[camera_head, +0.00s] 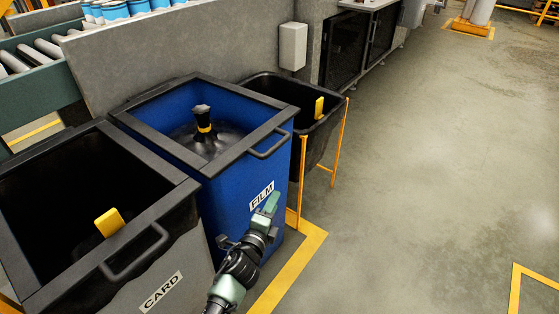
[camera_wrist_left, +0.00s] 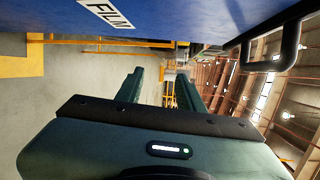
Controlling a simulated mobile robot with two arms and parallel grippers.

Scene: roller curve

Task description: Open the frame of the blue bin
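The blue bin (camera_head: 235,195), labelled FILM, stands in the middle of the head view. Its dark grey frame (camera_head: 150,148) lies flat around the top, with a bar handle (camera_head: 268,148) on the right side. A black bundle with a yellow band stands up inside. My left gripper (camera_head: 269,203) is in front of the label, below the handle and apart from it. In the left wrist view its two fingers (camera_wrist_left: 159,85) are spread with nothing between them. The bin's side (camera_wrist_left: 190,15) and the handle (camera_wrist_left: 275,55) show there too. My right gripper is not in view.
A grey CARD bin (camera_head: 165,270) with a dark frame and handle stands at the left. A black bin (camera_head: 325,115) on orange legs stands behind. A grey wall (camera_head: 200,45) and a roller conveyor (camera_head: 35,55) are at the back. The floor at the right is clear.

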